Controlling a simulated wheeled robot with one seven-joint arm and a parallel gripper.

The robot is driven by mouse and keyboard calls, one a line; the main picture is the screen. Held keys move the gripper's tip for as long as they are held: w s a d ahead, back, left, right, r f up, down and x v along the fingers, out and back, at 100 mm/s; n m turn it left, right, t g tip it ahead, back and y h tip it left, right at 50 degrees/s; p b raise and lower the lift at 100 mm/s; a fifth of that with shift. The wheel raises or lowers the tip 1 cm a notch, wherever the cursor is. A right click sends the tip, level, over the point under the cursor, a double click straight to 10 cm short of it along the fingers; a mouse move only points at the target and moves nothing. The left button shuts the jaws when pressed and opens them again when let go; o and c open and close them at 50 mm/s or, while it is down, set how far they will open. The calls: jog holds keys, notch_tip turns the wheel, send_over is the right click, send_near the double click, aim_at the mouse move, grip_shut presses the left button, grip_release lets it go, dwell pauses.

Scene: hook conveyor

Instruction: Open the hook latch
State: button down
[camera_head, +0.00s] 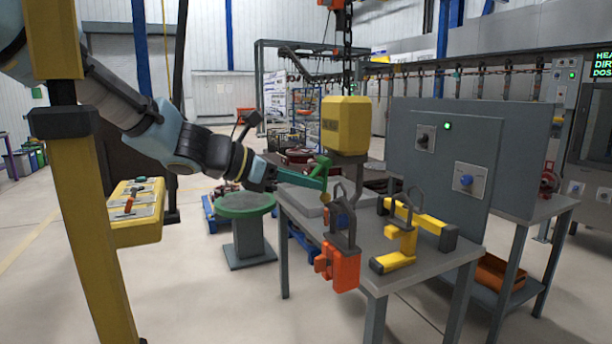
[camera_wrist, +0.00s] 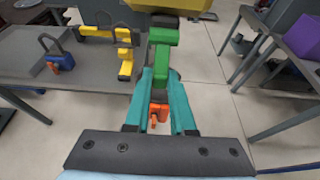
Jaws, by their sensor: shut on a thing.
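A hook (camera_head: 350,172) hangs from a yellow hoist block (camera_head: 345,124) on a chain. My gripper (camera_head: 320,172) reaches in from the left and is beside the hook, under the block. In the wrist view my gripper (camera_wrist: 161,76) has its teal fingers closed around a green piece (camera_wrist: 163,52), which seems to be the hook latch. The contact is partly hidden by the fingers. An orange piece (camera_wrist: 158,112) shows between the fingers; its depth is unclear.
A grey table (camera_head: 395,268) stands below and right of the gripper. It bears a yellow fixture (camera_head: 408,240), and an orange block (camera_head: 338,268) is at its front edge. A grey control panel (camera_head: 450,150) stands behind. A green-topped pedestal (camera_head: 245,205) is to the left.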

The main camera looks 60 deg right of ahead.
aim_at(314, 177)
jog(key=shift+w+a+r+t+y+p, duration=0.15)
jog(key=shift+r+t+y+p, duration=0.2)
jog(key=shift+p, duration=1.45)
jog(key=shift+w+a+r+t+y+p, duration=0.2)
jog(key=shift+r+p, duration=0.25)
jog(key=shift+p, duration=1.35)
jog(key=shift+f+p, duration=0.1)
jog(key=shift+p, duration=0.25)
jog(key=shift+a+r+t+y+p, duration=0.15)
jog(key=shift+r+t+y+p, duration=0.45)
jog(key=shift+p, duration=1.55)
jog(key=shift+w+a+r+t+y, duration=0.15)
jog(key=shift+r+t+y, duration=0.2)
jog(key=shift+r+y, duration=0.25)
